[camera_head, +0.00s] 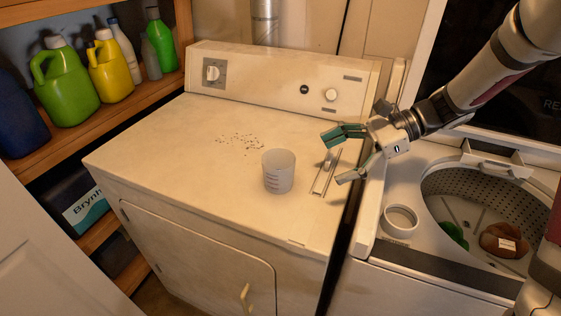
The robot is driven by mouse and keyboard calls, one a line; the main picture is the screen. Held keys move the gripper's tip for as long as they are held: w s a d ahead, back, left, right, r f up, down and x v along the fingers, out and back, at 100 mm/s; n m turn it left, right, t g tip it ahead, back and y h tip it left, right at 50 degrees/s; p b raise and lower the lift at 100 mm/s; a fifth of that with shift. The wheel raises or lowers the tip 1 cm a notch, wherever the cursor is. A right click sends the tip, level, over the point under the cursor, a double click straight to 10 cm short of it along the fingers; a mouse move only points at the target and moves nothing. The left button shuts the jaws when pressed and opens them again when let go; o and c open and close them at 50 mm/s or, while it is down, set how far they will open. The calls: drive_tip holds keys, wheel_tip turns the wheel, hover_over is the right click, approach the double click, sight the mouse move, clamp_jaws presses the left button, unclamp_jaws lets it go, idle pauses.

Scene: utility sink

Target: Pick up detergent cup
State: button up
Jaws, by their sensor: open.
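The detergent cup (278,176) is a small translucent whitish measuring cup with marks on its side. It stands upright on the top of the dryer (200,145), right of its middle. My gripper (338,157) is to the right of the cup, near the dryer's right edge. Its greenish fingers are spread apart, point left toward the cup, and hold nothing. The gripper is apart from the cup; its exact height above the dryer top is hard to tell.
A flat slotted metal strip (325,177) lies right of the cup. Dark specks (240,140) dot the dryer top. The open washer (430,275) at right holds green and brown items, with a white round ring (399,220) at its corner. Bottles (110,66) fill the left shelf.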

sight(279, 173)
drive_tip(key=shift+w+f+m+y, duration=0.5)
drive_tip(key=shift+w+f+m, duration=0.4)
drive_tip(key=shift+w, duration=0.35)
drive_tip(key=shift+w+f+t, duration=0.25)
drive_tip(key=shift+t, duration=0.05)
drive_tip(key=x, duration=0.8)
drive_tip(key=shift+a, duration=0.1)
drive_tip(key=shift+x, duration=2.65)
drive_tip(key=shift+w, duration=0.1)
drive_tip(key=c, duration=1.3)
